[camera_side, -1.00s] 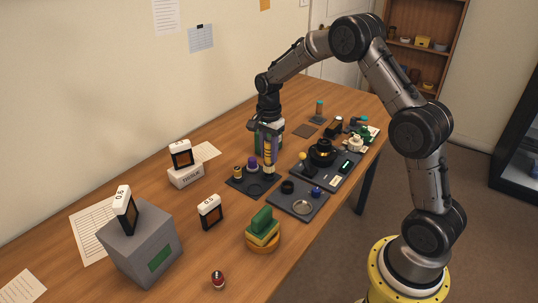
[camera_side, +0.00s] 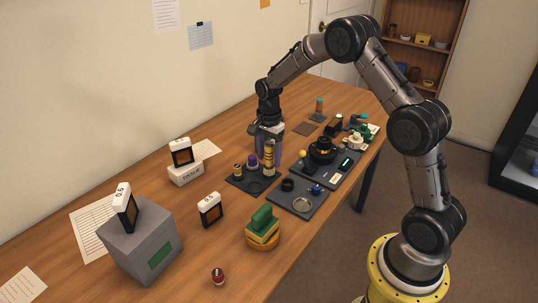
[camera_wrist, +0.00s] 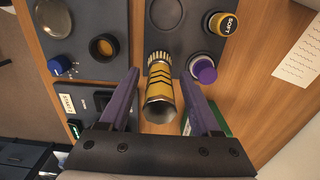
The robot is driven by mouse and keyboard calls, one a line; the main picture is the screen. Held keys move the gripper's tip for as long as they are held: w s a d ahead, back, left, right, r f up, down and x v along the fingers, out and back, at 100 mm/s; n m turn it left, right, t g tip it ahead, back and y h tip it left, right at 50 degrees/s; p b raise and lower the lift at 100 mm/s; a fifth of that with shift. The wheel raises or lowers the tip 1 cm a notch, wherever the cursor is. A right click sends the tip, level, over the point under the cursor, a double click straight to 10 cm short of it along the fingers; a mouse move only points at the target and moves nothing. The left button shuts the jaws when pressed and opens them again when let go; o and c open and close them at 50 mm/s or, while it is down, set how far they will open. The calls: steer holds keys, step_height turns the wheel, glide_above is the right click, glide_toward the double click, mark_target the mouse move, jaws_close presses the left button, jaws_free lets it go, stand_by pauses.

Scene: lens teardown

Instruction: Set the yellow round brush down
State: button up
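The yellow round brush (camera_side: 269,156) stands upright, pale bristle end down, at the edge of the dark tray with round recesses (camera_side: 246,187). In the wrist view the brush (camera_wrist: 160,84) is between the two purple fingers of my gripper (camera_wrist: 159,77). Gaps show on both sides of it, so my gripper is open and not pressing on it. In the side view my gripper (camera_side: 268,148) is around the brush from above and behind. The brush's lower end is partly hidden by its own body in the wrist view.
A second dark tray (camera_side: 290,204) with a ring and small parts lies to the right. An empty round recess (camera_wrist: 166,12) shows in the first tray.

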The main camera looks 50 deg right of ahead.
steer(key=shift+r, duration=0.15)
step_height(320, 180, up, 12)
steer(key=shift+r, duration=0.1)
steer(key=shift+s+a+r, duration=0.1)
steer(key=shift+r, duration=0.4)
steer(key=s+a+r+n+t, duration=0.2)
steer(key=s+a+r+n, duration=0.25)
steer(key=s, duration=0.25)
steer(key=s+a+r+n+t, duration=0.1)
steer(key=s+a+r+n, duration=0.2)
steer(key=s+r+n, duration=0.35)
steer(key=s+a+f+n+t, duration=0.1)
steer(key=s+a+f+n, duration=0.1)
steer(key=s, duration=0.6)
steer(key=s+a+f+n+t, duration=0.1)
steer(key=s+a+f+n, duration=0.1)
steer(key=s+n, duration=0.3)
steer(key=s, duration=0.3)
steer(key=shift+t, duration=0.3)
